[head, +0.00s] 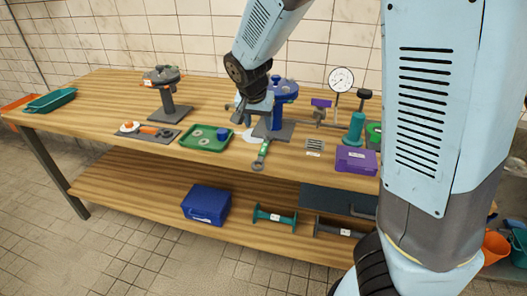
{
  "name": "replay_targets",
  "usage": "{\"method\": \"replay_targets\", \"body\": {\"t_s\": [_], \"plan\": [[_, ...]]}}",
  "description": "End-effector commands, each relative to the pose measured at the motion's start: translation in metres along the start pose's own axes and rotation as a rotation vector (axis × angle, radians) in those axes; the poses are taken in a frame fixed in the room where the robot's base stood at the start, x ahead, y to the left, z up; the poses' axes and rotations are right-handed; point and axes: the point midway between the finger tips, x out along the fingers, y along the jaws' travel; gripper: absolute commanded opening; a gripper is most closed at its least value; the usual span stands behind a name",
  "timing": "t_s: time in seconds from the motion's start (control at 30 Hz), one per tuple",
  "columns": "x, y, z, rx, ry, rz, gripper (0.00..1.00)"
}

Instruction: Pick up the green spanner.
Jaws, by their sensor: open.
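My gripper (243,118) is open and points down above the table, behind and to the left of the spanner, near the blue valve stand. It is apart from the spanner as far as I can see. The fingertips are small and partly lost against the stand.
A green tray (206,145) with round parts and a blue piece stands left of the spanner. A blue valve (284,90) on a dark base stands close behind. A purple box (356,160) is to the right. A lower shelf holds a blue box (206,204).

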Motion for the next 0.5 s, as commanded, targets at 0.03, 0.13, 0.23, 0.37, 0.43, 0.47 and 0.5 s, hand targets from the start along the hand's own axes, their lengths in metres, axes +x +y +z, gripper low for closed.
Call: {"method": "replay_targets", "body": {"t_s": [0.03,0.13,0.23,0.37,0.43,0.47,0.5], "plan": [[0.000,-0.004,0.001,-0.001,0.007,0.002,0.55],[0.003,-0.006,0.001,0.002,0.014,0.005,0.55],[0.010,-0.006,0.001,0.004,0.014,0.007,0.55],[0.027,-0.005,0.000,0.005,0.015,0.009,0.55],[0.035,-0.005,0.000,0.004,0.014,0.008,0.55],[0.039,-0.005,-0.001,0.005,0.015,0.007,0.55],[0.043,-0.005,-0.001,0.005,0.014,0.007,0.55]]}}
